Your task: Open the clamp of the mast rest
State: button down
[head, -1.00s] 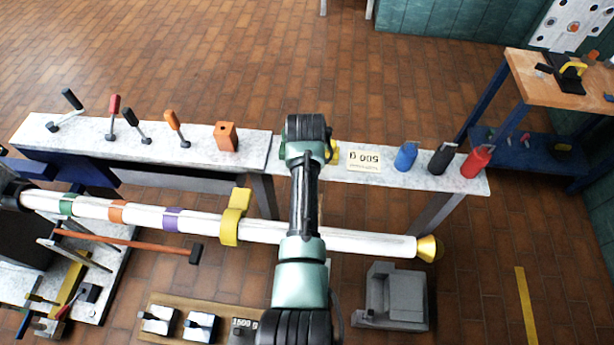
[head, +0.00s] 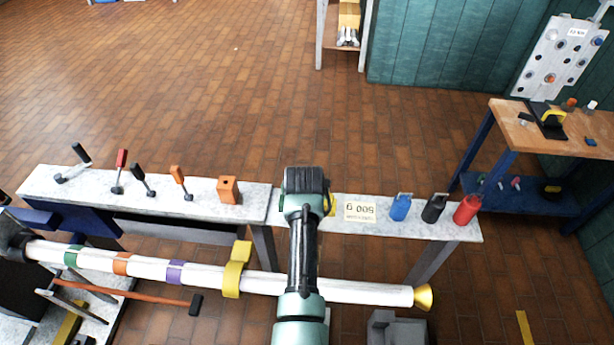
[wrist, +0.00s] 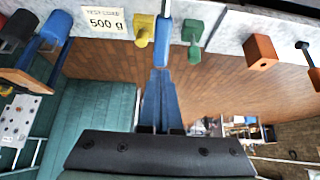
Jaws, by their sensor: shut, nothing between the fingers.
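A yellow clamp band (head: 233,278) sits around the white mast (head: 205,274), with a yellow block at its top. I cannot tell from here whether it is the clamp of the mast rest or whether it is closed. The mast lies nearly level across the lower part of the head view, with green, orange and purple bands and a yellow end cone (head: 424,297). My gripper (wrist: 161,73) shows in the wrist view with its blue fingers together and empty. In the head view my arm hides the gripper and part of the mast.
A pale bench top (head: 150,192) behind the mast carries several levers, an orange block (head: 229,190), a 500 g plate (head: 360,210) and blue, black and red cylinders. The wrist view shows yellow (wrist: 143,32), blue (wrist: 163,30) and green (wrist: 192,32) handles. Open floor lies beyond.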

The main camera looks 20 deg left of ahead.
jog(key=d+r+t, duration=0.3)
jog(key=r, duration=1)
jog(key=d+r+m+t+y, duration=0.15)
jog(key=r+t, duration=0.25)
jog(key=r, duration=0.9)
jog(key=d+r+t, duration=0.3)
jog(key=d+r, duration=0.1)
jog(key=r, duration=0.9)
jog(key=s+d+r+t+h, duration=0.1)
jog(key=s+d+r+t, duration=0.2)
jog(key=s+r, duration=0.3)
jog(key=s+d+r+m+t+h, duration=0.1)
jog(key=s+d+r+t, duration=0.2)
jog(key=s+r, duration=0.4)
jog(key=s+d+r+t+h, duration=0.1)
jog(key=s+d+r+t, duration=0.2)
jog(key=s+r, duration=0.4)
notch_tip(320, 180, up, 5)
jog(key=shift+d+r+m+t, duration=0.2)
jog(key=shift+m+t, duration=0.15)
jog(key=shift+t, duration=0.55)
jog(key=shift+f, duration=0.1)
